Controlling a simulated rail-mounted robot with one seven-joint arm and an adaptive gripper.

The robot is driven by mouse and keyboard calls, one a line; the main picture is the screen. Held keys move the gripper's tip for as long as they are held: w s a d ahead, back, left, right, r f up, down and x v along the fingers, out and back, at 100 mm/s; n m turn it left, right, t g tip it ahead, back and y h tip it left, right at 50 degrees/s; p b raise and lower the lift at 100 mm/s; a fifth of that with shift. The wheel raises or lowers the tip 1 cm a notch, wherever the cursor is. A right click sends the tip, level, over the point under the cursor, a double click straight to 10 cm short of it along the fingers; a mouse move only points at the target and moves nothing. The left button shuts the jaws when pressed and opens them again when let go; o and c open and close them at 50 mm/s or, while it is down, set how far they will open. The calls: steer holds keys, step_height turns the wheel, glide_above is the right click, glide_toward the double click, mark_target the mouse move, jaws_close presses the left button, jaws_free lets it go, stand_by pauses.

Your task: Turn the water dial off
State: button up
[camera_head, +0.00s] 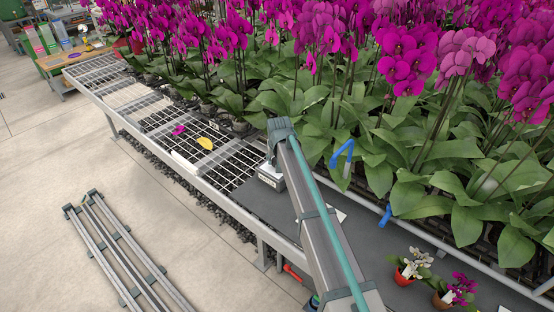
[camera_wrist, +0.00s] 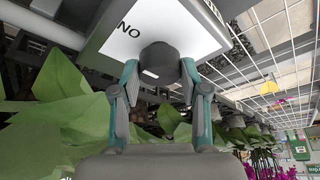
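The dial (camera_wrist: 162,60) is a dark grey round knob on a white panel (camera_wrist: 112,42) in the wrist view. Letters reading "NO" in the picture, apparently an upside-down "ON", stand at its upper left. A small white mark shows on the knob's lower left side. My gripper (camera_wrist: 160,72) is open, with one teal-and-grey finger on each side of the knob. The fingertips are close to the knob; I cannot tell whether they touch it. In the head view a small grey box with a white label (camera_head: 269,181) sits by the bench, and my arm hides the gripper there.
Purple orchids (camera_head: 405,60) with broad leaves crowd the bench behind and right of the box. A wire-mesh bench top (camera_head: 215,165) runs left, with a yellow piece (camera_head: 205,143) on it. A blue hooked tool (camera_head: 342,152) stands among the leaves. Small potted orchids (camera_head: 408,270) stand lower right.

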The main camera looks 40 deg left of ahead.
steer(key=c, duration=0.5)
steer(key=shift+n, duration=0.4)
steer(key=n+g+y+b, duration=0.1)
steer(key=n, duration=0.2)
steer(key=shift+w, duration=0.15)
steer(key=n+g+b, duration=0.1)
steer(key=n+b, duration=0.1)
steer(key=n, duration=0.1)
steer(key=shift+w+n+y, duration=0.1)
steer(key=shift+n+y, duration=0.2)
steer(key=n+g+b, duration=0.1)
steer(key=n, duration=0.1)
steer(key=n+g, duration=0.1)
steer(key=n, duration=0.2)
steer(key=shift+w+g+b, duration=0.1)
steer(key=shift+g+b, duration=0.2)
steer(key=shift+b, duration=0.1)
steer(key=n, duration=0.2)
steer(key=n+g+h+b, duration=0.1)
steer(key=n, duration=0.2)
steer(key=shift+g, duration=0.3)
steer(key=shift+n, duration=0.4)
